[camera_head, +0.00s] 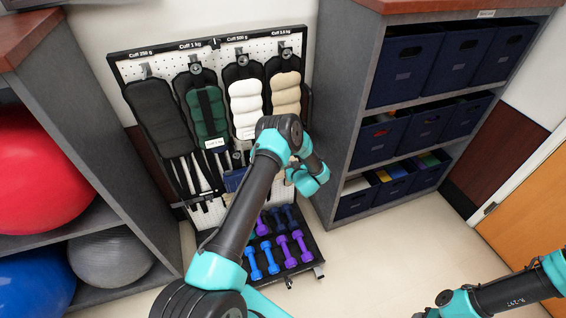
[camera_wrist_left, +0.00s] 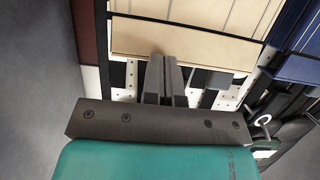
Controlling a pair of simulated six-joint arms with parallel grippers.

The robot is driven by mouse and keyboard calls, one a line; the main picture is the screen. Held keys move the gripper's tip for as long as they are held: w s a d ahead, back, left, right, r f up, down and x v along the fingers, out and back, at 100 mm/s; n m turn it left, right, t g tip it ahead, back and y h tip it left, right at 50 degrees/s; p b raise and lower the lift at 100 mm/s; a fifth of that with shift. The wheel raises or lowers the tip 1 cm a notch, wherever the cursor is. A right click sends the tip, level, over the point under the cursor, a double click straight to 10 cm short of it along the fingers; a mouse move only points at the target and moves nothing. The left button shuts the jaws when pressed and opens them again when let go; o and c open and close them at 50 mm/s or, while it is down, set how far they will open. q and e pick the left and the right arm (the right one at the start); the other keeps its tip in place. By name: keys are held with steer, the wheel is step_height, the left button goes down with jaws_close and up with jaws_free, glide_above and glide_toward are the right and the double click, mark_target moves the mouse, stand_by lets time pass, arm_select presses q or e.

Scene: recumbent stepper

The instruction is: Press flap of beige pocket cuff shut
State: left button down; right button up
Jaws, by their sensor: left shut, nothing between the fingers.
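The beige pocket cuff (camera_head: 285,93) hangs at the right end of a white pegboard, its lower part hidden behind my left arm. In the left wrist view a beige panel with dark seam lines (camera_wrist_left: 190,38), which looks like this cuff, fills the upper middle. My left gripper (camera_wrist_left: 166,60) is shut and empty, its fingertips at the panel's lower edge. I cannot tell whether they touch it. In the head view the left fingers are hidden by the wrist. The flap's state is not clear. Only links of my right arm show at the lower right; its gripper is out of view.
Black (camera_head: 155,110), green (camera_head: 206,112) and white (camera_head: 246,103) cuffs hang beside the beige one. Dumbbells lie on a black rack (camera_head: 316,256) below. A grey shelf with dark bins (camera_head: 404,66) stands close on the right; open floor (camera_head: 400,245) lies in front.

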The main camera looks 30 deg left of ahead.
arm_select(q)
steer(key=shift+w+a+r, duration=0.25)
steer(key=shift+w+a, duration=0.3)
steer(key=shift+a, duration=0.2)
steer(key=shift+w+a+r, duration=0.2)
steer(key=shift+w+a, duration=0.3)
steer(key=shift+a, duration=0.25)
stand_by(6.5)
